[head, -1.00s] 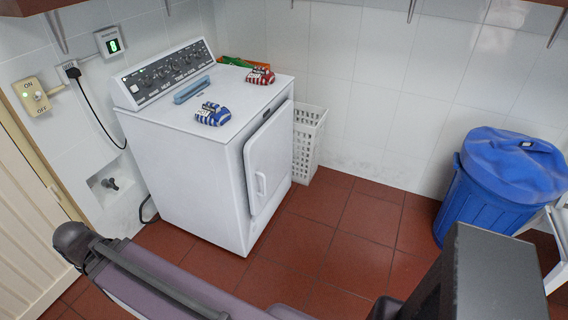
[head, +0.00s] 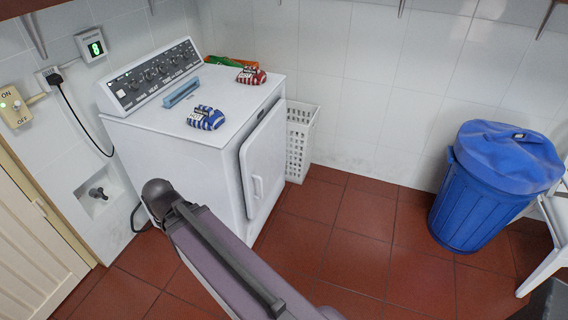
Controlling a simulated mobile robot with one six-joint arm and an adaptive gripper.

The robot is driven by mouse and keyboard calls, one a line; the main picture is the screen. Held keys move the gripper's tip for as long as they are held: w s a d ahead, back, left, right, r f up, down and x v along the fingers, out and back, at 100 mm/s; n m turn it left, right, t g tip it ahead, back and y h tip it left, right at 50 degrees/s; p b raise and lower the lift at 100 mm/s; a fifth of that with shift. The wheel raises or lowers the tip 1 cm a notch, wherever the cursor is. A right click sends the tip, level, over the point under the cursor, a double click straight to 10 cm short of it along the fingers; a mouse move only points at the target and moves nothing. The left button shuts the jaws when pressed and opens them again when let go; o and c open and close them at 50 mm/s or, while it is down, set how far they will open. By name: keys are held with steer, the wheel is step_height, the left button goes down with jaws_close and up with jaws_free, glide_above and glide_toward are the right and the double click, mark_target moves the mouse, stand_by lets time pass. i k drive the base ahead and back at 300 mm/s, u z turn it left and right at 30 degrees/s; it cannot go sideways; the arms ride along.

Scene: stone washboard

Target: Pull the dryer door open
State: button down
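The white dryer (head: 180,150) stands against the tiled wall, left of centre in the head view. Its door (head: 266,150) is on the front face, turned to the right, with a white vertical handle (head: 257,187) near its left edge. The door stands out from the front face with a dark line along its edge; I cannot tell whether it is slightly ajar. My arm's purple-grey link crosses the lower middle, and its dark rounded end covers the dryer's lower left front. My gripper is not in view.
Blue mitts (head: 206,118), red mitts (head: 251,76) and a light-blue item (head: 181,92) lie on the dryer. A white basket (head: 301,142) stands just right of the dryer. A blue bin (head: 490,190) and white chair (head: 552,240) are farther right. Red floor (head: 350,220) lies clear between.

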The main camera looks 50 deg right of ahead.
mark_target(262, 156)
steer(key=z, duration=1.3)
steer(key=i, duration=1)
steer(key=u, duration=0.25)
steer(key=k, duration=0.7)
